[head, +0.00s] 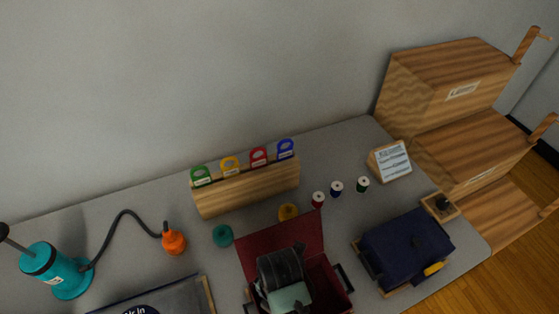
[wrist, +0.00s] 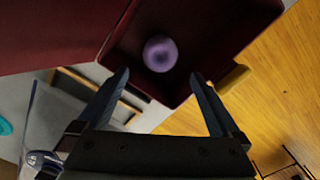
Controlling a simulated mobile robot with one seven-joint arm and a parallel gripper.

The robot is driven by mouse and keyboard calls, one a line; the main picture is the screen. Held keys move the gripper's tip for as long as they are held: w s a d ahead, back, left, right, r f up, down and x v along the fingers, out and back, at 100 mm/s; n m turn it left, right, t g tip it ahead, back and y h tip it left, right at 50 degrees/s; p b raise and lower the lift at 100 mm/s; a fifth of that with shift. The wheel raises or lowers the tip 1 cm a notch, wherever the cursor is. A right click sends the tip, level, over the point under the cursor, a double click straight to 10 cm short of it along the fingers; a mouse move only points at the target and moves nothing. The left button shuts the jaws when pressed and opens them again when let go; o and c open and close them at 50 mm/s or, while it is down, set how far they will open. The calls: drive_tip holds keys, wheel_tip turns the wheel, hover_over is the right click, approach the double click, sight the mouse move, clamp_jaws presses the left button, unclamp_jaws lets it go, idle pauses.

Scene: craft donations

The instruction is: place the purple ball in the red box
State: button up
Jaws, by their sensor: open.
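The purple ball (wrist: 160,54) lies inside the dark red box (wrist: 222,28) in the wrist view, apart from the box's visible walls. My gripper (wrist: 160,77) is open, its two fingers spread at either side below the ball in the picture, with nothing between them. In the head view the red box (head: 326,277) stands at the table's front with its lid (head: 280,240) raised at the back. My own gripper and wrist cover much of its opening there, and the ball is hidden in that view.
A navy-covered box (head: 405,245) stands right of the red box. A wooden tag rack (head: 245,187) stands farther back. A teal pump (head: 58,270) is at left.

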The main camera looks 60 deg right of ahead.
drive_tip(key=shift+r, duration=1.5)
